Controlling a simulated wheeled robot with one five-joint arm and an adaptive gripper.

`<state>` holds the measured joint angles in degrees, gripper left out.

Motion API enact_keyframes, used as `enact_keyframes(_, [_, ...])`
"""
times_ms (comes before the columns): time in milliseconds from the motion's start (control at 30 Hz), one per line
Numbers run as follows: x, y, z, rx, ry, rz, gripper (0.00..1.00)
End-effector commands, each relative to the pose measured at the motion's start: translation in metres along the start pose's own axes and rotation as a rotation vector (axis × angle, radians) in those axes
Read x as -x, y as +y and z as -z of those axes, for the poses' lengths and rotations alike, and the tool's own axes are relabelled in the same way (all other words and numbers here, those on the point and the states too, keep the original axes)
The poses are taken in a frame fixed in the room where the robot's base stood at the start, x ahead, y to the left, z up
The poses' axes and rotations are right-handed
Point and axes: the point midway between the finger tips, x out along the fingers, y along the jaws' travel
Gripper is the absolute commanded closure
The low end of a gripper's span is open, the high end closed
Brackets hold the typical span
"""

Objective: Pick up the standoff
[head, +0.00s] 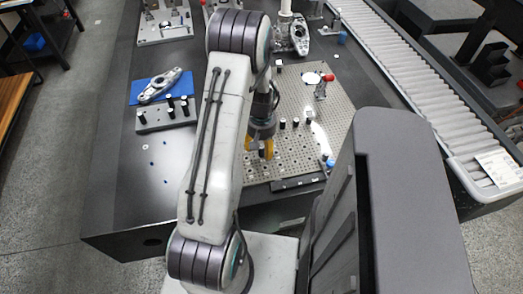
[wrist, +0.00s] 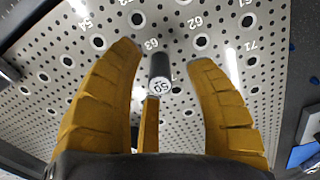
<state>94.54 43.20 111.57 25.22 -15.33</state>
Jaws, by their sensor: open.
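A dark cylindrical standoff (wrist: 160,68) with a light, numbered end face stands in the wrist view on the perforated plate (wrist: 60,115). My gripper (wrist: 165,65) is open, with its yellow fingers spread to either side of the standoff and a further yellow finger just below it in the picture. I see a gap between the standoff and the side fingers. In the head view my gripper (head: 260,148) points down over the near left part of the plate (head: 292,150). I cannot tell which standoff in the head view is this one; my arm hides part of the plate.
Several dark posts with white tops (head: 295,122) stand on the plate to the right of my gripper. A red-knobbed clamp (head: 322,86) is further back. At left are a blue mat (head: 137,92) with a metal part and a rack of posts (head: 166,117). A roller conveyor (head: 400,70) runs along the right.

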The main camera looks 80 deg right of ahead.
Motion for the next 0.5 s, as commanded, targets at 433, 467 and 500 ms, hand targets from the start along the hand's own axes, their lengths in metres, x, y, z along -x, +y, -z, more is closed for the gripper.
enact_keyframes(433, [0.0005,0.0,-0.0001,0.0,0.0,0.0,0.81])
enact_keyframes(467, [0.0005,0.0,-0.0001,0.0,0.0,0.0,0.84])
enact_keyframes(500, [0.0005,0.0,-0.0001,0.0,0.0,0.0,0.87])
